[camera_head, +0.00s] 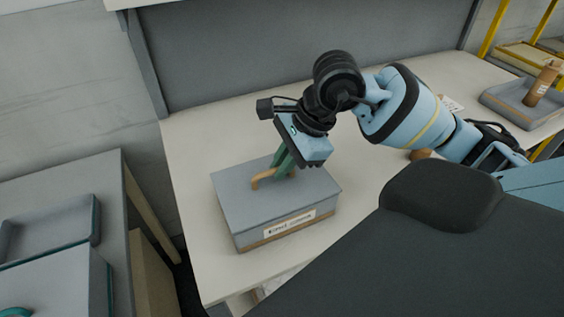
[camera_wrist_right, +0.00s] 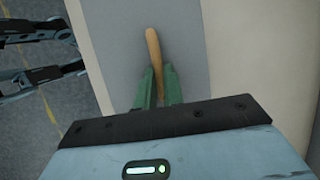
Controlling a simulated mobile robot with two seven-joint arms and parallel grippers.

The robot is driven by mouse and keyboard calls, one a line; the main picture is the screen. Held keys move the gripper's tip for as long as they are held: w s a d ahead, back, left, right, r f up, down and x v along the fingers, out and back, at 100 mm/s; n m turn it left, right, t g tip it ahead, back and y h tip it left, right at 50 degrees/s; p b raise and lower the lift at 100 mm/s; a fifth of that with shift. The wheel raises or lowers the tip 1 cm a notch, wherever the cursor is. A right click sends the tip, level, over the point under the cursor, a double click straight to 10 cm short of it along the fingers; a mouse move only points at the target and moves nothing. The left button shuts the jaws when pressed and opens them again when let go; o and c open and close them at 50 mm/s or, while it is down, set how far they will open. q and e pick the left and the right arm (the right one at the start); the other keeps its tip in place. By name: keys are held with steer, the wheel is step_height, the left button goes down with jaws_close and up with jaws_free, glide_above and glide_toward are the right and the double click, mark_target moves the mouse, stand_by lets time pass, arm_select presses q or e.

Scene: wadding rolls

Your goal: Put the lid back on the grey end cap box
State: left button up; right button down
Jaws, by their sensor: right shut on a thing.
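The grey end cap box (camera_head: 262,238) stands on the pale table, with a white label on its front and a brown strip along its lower edge. Its flat grey lid (camera_head: 240,205) covers the top; I cannot tell whether it is fully seated. A tan handle (camera_head: 262,180) rises from the lid. My right gripper (camera_head: 282,168) is above the lid, its green fingers shut on the handle. The right wrist view shows the handle (camera_wrist_right: 153,45) between the fingers (camera_wrist_right: 158,85), with the grey lid (camera_wrist_right: 190,40) beneath. My left gripper is not seen in the head view.
A grey side bench (camera_head: 115,205) with a tray (camera_head: 45,235) stands at the left. A grey panel (camera_head: 230,60) backs the table. A grey tray (camera_head: 510,105) holding a brown bottle (camera_head: 543,82) is at the far right. The table (camera_head: 195,145) is bare left of the box.

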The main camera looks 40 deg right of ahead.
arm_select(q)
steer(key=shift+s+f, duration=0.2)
arm_select(e)
steer(key=shift+f, duration=0.15)
stand_by(0.4)
steer(key=c, duration=0.9)
jaws_free()
steer(key=shift+c, duration=0.2)
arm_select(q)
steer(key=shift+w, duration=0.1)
arm_select(e)
steer(key=shift+r+p, duration=1.45)
steer(key=shift+r, duration=2.1)
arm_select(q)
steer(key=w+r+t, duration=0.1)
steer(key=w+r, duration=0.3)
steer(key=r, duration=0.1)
arm_select(e)
steer(key=shift+c, duration=0.5)
jaws_close()
